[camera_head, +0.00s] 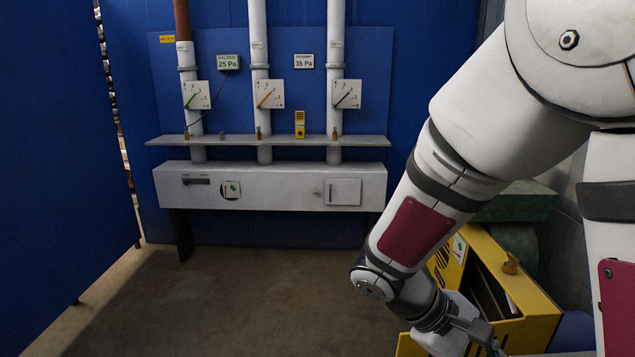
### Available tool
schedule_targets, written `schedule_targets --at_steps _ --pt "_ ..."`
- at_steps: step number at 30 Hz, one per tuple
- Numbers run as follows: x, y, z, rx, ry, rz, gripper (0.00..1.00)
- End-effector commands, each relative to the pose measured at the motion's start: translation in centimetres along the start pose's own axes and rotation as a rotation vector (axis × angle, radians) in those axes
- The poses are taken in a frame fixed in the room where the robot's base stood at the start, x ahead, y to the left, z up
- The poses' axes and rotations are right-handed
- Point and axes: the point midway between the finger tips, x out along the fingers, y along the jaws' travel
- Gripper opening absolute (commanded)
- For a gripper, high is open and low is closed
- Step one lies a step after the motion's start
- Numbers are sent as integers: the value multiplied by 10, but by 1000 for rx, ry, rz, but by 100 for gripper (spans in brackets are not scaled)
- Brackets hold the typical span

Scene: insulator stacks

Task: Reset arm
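My white arm reaches down from the upper right of the head view, with dark joint bands and a dark red panel on one link. My gripper (488,338) is at its lower end, near the bottom edge of the picture. It is small and partly cut off there, so I cannot tell whether its fingers are open or shut. The gripper shows in front of the lower part of a yellow cabinet (535,308). I cannot tell whether it touches the cabinet or holds anything.
A white bench-like unit (270,190) with a grey shelf (285,141), vertical pipes and several gauges (270,95) stands against the blue back wall. A small yellow device (299,124) is on the shelf. A blue panel (60,170) stands at left. The middle floor (240,300) is clear.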

Motion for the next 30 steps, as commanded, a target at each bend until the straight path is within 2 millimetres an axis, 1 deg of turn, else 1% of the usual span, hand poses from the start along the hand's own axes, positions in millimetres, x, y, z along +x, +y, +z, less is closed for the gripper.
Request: schedule_targets --at_steps 1,6,15,21,24,30 --pt "-5 1 11 46 36 -51 18" --pt "-20 -6 41 174 156 -218 18" --pt "-55 -19 84 399 419 -458 18" --pt "-82 -26 107 541 617 -574 18" --pt "-94 -28 115 596 703 -611 18" --pt "-106 -31 124 655 801 -646 18"
